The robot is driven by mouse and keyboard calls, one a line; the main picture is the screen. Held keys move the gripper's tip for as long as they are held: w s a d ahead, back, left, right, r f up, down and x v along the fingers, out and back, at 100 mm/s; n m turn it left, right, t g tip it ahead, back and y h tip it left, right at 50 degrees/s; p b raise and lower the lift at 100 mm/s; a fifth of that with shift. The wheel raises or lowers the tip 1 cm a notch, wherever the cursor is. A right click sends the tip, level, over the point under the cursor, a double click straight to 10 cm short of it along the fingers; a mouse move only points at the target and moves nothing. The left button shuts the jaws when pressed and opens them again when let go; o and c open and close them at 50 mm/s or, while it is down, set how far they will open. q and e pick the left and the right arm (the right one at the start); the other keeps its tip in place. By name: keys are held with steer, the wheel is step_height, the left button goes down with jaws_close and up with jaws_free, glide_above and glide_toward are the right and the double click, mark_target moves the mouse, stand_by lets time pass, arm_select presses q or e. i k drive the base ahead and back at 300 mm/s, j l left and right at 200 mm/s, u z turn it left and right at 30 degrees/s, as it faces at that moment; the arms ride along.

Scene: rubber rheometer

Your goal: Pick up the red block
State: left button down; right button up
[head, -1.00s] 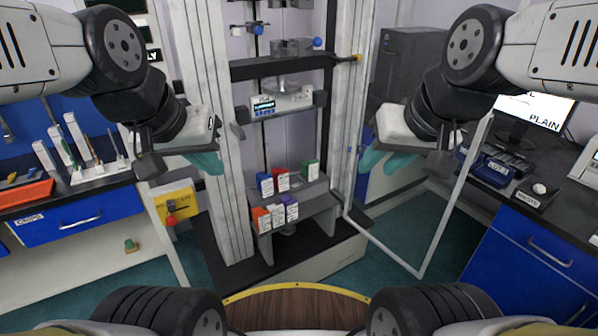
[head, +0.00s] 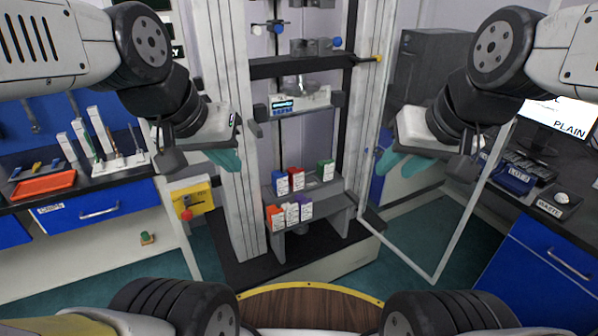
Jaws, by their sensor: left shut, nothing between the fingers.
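A red block (head: 296,174) with a white label stands on the upper step of a grey rack (head: 318,196) inside the machine frame, between a blue block (head: 279,181) and a green block (head: 326,168). An orange-red block (head: 275,217) stands on the lower step, beside two other labelled blocks. My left gripper (head: 228,160), with teal fingertips, is shut and empty, up and to the left of the red block. My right gripper (head: 392,165) is up and to the right of the rack, apart from the blocks. Its finger gap is not clear.
A white upright (head: 236,120) stands close to my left gripper. An open clear door with a white frame (head: 400,251) hangs on the right. Benches with blue drawers (head: 98,210) flank the machine. A round wooden top (head: 310,310) is in front of me.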

mark_target(297, 178)
steer(key=i+l+u, duration=0.25)
steer(key=u, duration=0.2)
steer(key=i+l+u, duration=0.5)
steer(key=k+j, duration=0.1)
